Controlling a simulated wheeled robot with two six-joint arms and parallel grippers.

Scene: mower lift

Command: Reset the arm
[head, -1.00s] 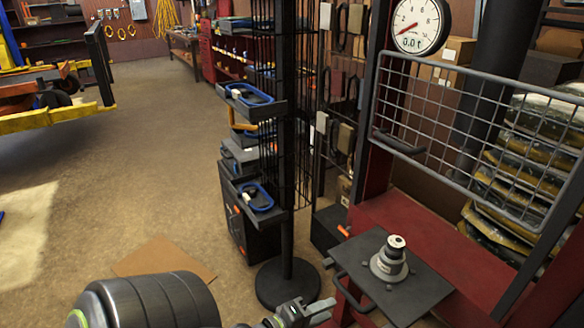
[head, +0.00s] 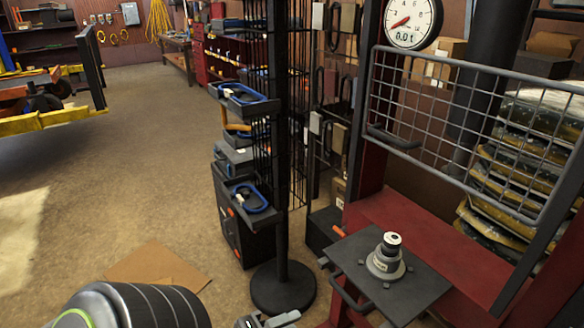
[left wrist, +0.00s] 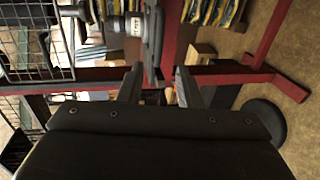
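My left gripper (head: 272,321) is only partly in the head view, at the bottom edge, left of the press. The left wrist view shows its two fingers (left wrist: 158,72) spread apart with nothing clearly held between them. The dark press plate (head: 352,262) has a handle on its near left side and lies beyond the fingers. A grey round fixture (head: 386,262) stands upright on the plate and also shows in the left wrist view (left wrist: 130,26). My right gripper is not in view.
The red press frame (head: 400,212) carries a mesh guard (head: 470,125) and a dial gauge (head: 412,22). A black display stand (head: 283,285) with trays (head: 250,215) stands left of it. A cardboard sheet (head: 158,266) lies on the floor. Open floor is at left.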

